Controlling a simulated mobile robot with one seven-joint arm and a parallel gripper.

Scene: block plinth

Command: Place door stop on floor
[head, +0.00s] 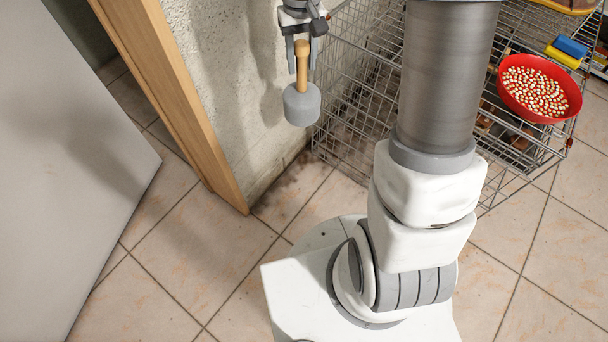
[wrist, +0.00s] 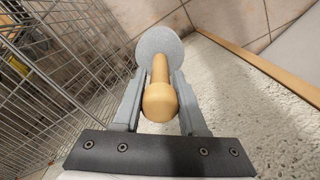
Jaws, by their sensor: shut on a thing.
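The door stop (head: 302,103) has a grey round base and a wooden handle. It hangs upright in the head view, base down, above the floor (head: 290,205) and in front of the rough wall. My gripper (head: 302,58) is shut on the wooden handle from above. In the wrist view the round handle end of the door stop (wrist: 159,100) sits between the two fingers of my gripper (wrist: 158,112). The grey base is beyond it, partly hidden by the handle.
A wire rack (head: 345,85) stands close to the right of the door stop, with a red bowl (head: 568,88) on it. A wooden door frame (head: 175,95) and a pale door (head: 70,170) are at the left. Tiled floor is open between door and my base.

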